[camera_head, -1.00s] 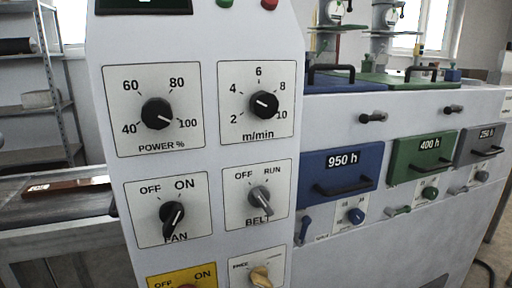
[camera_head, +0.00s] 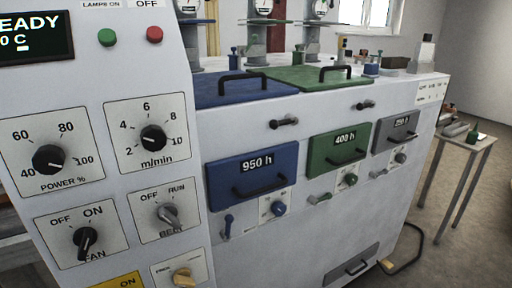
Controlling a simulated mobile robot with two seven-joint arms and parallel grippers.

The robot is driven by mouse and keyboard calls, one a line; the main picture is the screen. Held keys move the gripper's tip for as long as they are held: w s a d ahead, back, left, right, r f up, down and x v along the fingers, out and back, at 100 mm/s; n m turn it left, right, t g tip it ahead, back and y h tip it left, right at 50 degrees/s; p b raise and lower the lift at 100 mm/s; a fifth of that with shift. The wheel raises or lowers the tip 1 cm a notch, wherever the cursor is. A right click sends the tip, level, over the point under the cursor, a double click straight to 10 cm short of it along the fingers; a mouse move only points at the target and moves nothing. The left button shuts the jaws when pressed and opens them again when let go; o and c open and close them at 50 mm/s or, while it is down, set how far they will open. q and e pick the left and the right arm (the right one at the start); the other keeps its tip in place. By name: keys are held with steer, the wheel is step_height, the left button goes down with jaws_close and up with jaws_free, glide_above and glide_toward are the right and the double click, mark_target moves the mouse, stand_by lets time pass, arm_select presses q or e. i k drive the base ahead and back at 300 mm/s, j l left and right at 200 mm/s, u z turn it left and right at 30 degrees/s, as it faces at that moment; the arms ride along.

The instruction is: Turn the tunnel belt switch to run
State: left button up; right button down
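The belt switch (camera_head: 168,215) is a grey knob on a white plate marked OFF on the left and RUN on the right, with BELT printed below. It sits on the white control panel, under the m/min dial (camera_head: 153,138) and right of the black FAN knob (camera_head: 85,240). Its narrow end slants toward the lower right; I cannot tell which label it is set to. Neither of my grippers shows in the head view.
A POWER % dial (camera_head: 48,158), a green button (camera_head: 107,38), a red button (camera_head: 154,34) and a yellowish knob (camera_head: 184,276) share the panel. Blue (camera_head: 252,174) and green (camera_head: 339,149) drawers with protruding handles stand to the right. A small table (camera_head: 462,143) is at far right, with open floor around it.

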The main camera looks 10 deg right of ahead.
mark_target(168, 213)
steer(key=l, duration=0.45)
steer(key=k+l+u, duration=0.1)
steer(key=l, duration=0.4)
steer(key=k+l, duration=0.1)
steer(key=l, duration=0.35)
